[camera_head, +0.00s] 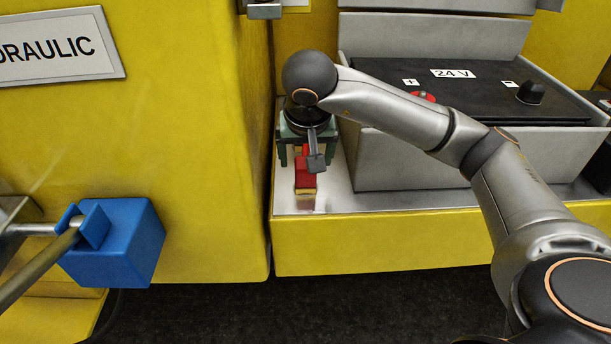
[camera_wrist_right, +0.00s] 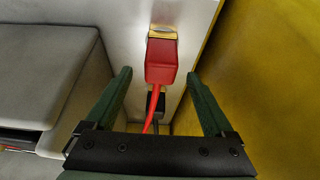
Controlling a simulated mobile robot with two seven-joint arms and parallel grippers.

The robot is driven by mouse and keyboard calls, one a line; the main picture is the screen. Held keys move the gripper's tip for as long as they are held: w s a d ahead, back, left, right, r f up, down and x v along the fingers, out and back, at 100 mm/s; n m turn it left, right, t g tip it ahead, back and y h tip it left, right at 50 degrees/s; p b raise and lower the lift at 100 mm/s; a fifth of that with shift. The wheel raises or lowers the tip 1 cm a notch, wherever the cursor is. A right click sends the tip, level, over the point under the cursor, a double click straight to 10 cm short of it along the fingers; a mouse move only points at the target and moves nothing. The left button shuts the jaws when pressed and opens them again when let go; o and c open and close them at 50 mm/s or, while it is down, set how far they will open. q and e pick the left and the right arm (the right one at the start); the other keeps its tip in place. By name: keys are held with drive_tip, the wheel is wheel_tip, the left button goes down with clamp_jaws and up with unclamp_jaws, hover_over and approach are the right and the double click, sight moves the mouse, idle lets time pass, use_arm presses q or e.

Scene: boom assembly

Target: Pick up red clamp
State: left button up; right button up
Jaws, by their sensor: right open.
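The red clamp (camera_head: 305,180) lies on the pale ledge between the yellow housing and the battery. In the right wrist view the clamp (camera_wrist_right: 161,62) has a red body with a brass-coloured end, and a red cable runs from it down between the fingers. My right gripper (camera_head: 306,160) is above the clamp, partly hidden by its own wrist. In the wrist view my right gripper (camera_wrist_right: 158,78) is open, with one green finger on each side of the clamp's near end and a gap to both. My left gripper does not show.
The yellow housing (camera_head: 190,130) rises close on the left. A blue block (camera_head: 125,245) holding a rod is at lower left. A dark cable part (camera_wrist_right: 155,103) lies behind the clamp.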

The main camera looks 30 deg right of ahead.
sight(305, 168)
drive_tip(key=p+x, duration=0.1)
drive_tip(key=x, duration=0.4)
drive_tip(key=shift+w+f, duration=0.15)
drive_tip(key=shift+f, duration=0.15)
clamp_jaws()
idle(0.5)
drive_tip(key=shift+r, duration=0.1)
